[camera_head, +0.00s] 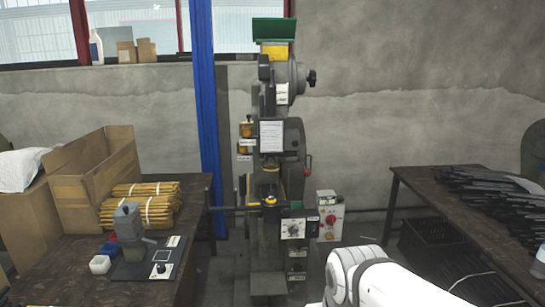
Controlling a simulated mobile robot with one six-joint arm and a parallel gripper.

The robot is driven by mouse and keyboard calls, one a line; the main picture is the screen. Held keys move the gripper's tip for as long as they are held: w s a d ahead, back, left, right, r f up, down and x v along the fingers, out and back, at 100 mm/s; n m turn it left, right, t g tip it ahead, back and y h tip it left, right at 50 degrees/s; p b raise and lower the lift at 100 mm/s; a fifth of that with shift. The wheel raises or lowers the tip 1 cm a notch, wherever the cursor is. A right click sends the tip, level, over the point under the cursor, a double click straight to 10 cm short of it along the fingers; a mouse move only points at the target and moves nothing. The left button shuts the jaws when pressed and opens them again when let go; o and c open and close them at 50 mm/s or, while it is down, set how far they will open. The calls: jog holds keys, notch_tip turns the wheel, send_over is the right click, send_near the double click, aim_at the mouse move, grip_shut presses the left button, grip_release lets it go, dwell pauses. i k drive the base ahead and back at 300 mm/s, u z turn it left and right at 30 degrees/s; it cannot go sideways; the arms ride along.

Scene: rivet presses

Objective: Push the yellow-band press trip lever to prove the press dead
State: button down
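A tall dark grey press (257,230) stands upright in the middle, against the wall. It has a yellow band (277,51) near its top, under a green top plate (271,30). A dark horizontal bar (232,208) sticks out to the left lower down. I cannot tell for certain which of these is the trip lever. My white arm shows at the bottom, in front and right of the press, apart from the levers in the picture. My gripper is not in view.
A control box with a red button (329,222) is right of the press. The left bench (60,291) holds a cardboard box (84,190), yellow bundled rods (140,206) and a small grey device (128,222). The right bench (408,185) holds dark strips (490,190). A blue post (205,110) stands left.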

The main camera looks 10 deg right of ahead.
aim_at(307, 172)
jog(key=z, duration=0.15)
jog(key=i, duration=1.45)
jog(key=z, duration=0.75)
jog(key=k, duration=0.8)
jog(key=z, duration=0.15)
jog(key=i, duration=0.7)
jog(key=u, duration=0.05)
